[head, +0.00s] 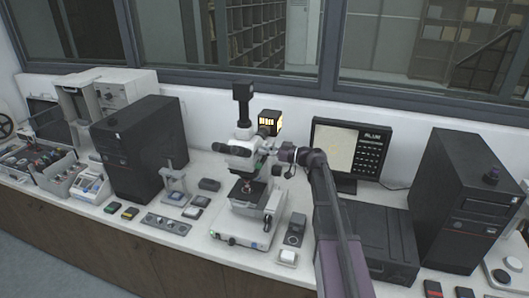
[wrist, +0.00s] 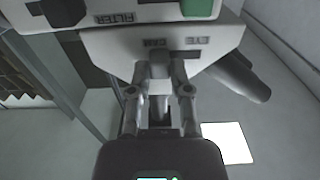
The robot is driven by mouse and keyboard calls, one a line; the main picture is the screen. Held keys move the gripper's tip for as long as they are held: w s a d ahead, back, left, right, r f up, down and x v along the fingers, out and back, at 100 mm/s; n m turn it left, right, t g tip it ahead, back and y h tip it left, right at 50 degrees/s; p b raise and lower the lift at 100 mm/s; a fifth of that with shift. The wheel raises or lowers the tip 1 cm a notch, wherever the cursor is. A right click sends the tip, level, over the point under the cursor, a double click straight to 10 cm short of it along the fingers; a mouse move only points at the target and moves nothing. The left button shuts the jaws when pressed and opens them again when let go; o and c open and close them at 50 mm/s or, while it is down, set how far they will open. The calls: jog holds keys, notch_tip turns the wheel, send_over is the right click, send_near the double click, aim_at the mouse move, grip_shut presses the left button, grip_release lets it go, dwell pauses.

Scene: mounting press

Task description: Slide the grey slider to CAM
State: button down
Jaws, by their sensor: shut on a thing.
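The white microscope (head: 242,152) stands mid-bench in the head view, with my arm reaching in from the right. My gripper (head: 278,155) is at the right side of its head. In the wrist view my gripper (wrist: 162,66) is shut at the microscope housing (wrist: 115,68), on the grey slider (wrist: 160,74), which is mostly hidden between the fingers. The CAM label (wrist: 156,43) is right above the fingertips. The EYE label (wrist: 198,40) is to their right, and a short dark stretch of slot (wrist: 186,54) shows below it.
A FILTER label (wrist: 115,18) and a green part (wrist: 198,8) are on the housing above. A dark cylinder (wrist: 240,77) sticks out on the right. A monitor (head: 352,150) stands right of the microscope, and a dark tower (head: 140,145) left. A lit lamp box (head: 269,122) is behind.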

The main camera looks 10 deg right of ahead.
jog(key=c, duration=0.6)
grip_release()
jog(key=shift+w+d, duration=0.15)
jog(key=shift+w, duration=0.15)
jog(key=shift+o, duration=0.2)
jog(key=shift+s, duration=0.15)
jog(key=shift+d, duration=0.1)
jog(key=v, duration=1.1)
jog(key=shift+s+d, duration=0.25)
jog(key=shift+s, duration=0.05)
